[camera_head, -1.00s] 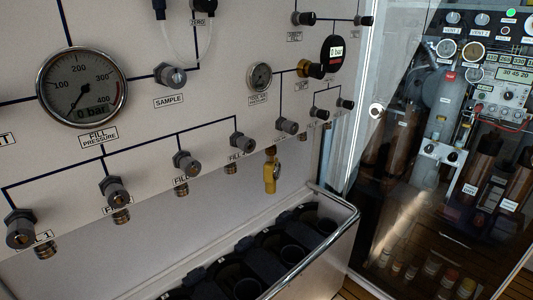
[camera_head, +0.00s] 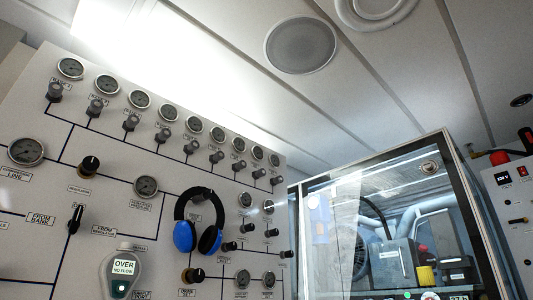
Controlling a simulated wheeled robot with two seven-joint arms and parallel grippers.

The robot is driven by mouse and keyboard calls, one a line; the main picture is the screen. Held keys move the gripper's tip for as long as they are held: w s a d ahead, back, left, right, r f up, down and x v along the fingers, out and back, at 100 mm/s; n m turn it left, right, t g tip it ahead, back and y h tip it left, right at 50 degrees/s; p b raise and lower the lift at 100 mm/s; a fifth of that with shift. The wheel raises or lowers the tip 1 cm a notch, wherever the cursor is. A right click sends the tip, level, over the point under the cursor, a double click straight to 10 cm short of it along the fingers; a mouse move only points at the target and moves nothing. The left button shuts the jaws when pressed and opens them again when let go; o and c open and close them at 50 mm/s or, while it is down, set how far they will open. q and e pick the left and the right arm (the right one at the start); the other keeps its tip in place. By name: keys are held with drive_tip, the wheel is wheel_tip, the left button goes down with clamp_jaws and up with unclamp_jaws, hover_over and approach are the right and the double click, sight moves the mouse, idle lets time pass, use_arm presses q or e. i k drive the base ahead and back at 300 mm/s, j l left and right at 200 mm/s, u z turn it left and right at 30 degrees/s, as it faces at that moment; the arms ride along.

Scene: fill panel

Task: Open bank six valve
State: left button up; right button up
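The grey-white panel fills the left of the view, with a slanting row of dark bank valve knobs along its upper part. Each knob sits below a round gauge with a small label. Labels farther along the row are too small to read. The sixth knob from the left (camera_head: 216,156), possibly the bank six valve, sits below its gauge (camera_head: 217,134). Whether it is open or shut I cannot tell. Neither of my grippers is in view, and nothing touches the knobs.
Blue and black headphones (camera_head: 198,222) hang on the panel and cover part of it. A grey handheld meter (camera_head: 122,270) reads "OVER NO FLOW". A glass-fronted cabinet (camera_head: 385,225) stands at the right. The ceiling has a round speaker (camera_head: 300,46) and a bright light (camera_head: 130,35).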

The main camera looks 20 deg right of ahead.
sight(219, 155)
drive_tip(key=k+l+z, duration=0.15)
drive_tip(key=l+u, duration=0.1)
drive_tip(key=i+l+u, duration=0.3)
drive_tip(key=l, duration=0.25)
drive_tip(key=i+l+u, duration=0.35)
drive_tip(key=l, duration=0.3)
drive_tip(key=i+l+u, duration=0.15)
drive_tip(key=l, duration=0.2)
drive_tip(key=i+l+u, duration=0.15)
drive_tip(key=l, duration=0.2)
